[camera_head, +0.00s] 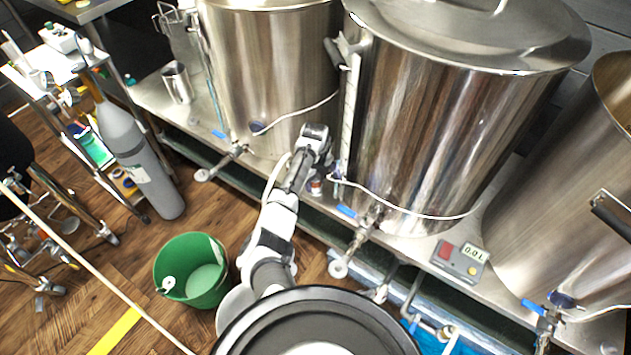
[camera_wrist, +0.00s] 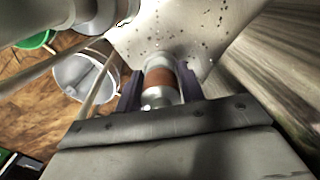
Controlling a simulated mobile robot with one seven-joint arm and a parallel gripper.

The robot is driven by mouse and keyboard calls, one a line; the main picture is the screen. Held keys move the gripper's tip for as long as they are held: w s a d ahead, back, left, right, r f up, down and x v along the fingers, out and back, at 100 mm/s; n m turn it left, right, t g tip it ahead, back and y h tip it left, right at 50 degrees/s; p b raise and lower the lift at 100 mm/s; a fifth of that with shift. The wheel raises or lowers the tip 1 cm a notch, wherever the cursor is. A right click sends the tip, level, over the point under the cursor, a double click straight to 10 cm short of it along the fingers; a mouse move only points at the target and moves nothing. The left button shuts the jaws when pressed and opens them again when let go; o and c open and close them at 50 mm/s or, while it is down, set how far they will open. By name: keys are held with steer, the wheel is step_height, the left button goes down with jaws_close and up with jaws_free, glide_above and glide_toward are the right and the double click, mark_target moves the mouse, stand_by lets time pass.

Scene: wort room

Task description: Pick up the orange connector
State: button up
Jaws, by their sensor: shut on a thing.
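The orange connector (camera_wrist: 160,79) shows in the wrist view as a short cylinder with a dull orange-brown band and pale ends. It sits between the two dark fingers of my gripper (camera_wrist: 160,88), which is shut on it. A pale, speckled surface lies just beyond the connector; I cannot tell whether they touch.
Large steel kettles, left (camera_head: 270,75), middle (camera_head: 430,130) and right (camera_head: 560,190), crowd the bench, with valves and white cords at their fronts. A green bucket (camera_head: 168,262) and a grey gas cylinder (camera_head: 150,170) stand on the floor at left. A digital controller (camera_head: 459,261) sits on the bench.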

steer(key=shift+r, duration=0.1)
steer(key=shift+a+r+b, duration=0.15)
steer(key=shift+b, duration=0.15)
step_height(320, 180, up, 7)
steer(key=shift+f+b, duration=0.1)
steer(key=shift+b, duration=0.7)
steer(key=s+a+b, duration=0.2)
steer(key=a, duration=0.7)
steer(key=s+a+b, duration=0.2)
steer(key=a, duration=0.8)
steer(key=shift+a, duration=0.15)
steer(key=shift+r+p, duration=1.65)
steer(key=shift+r, duration=0.5)
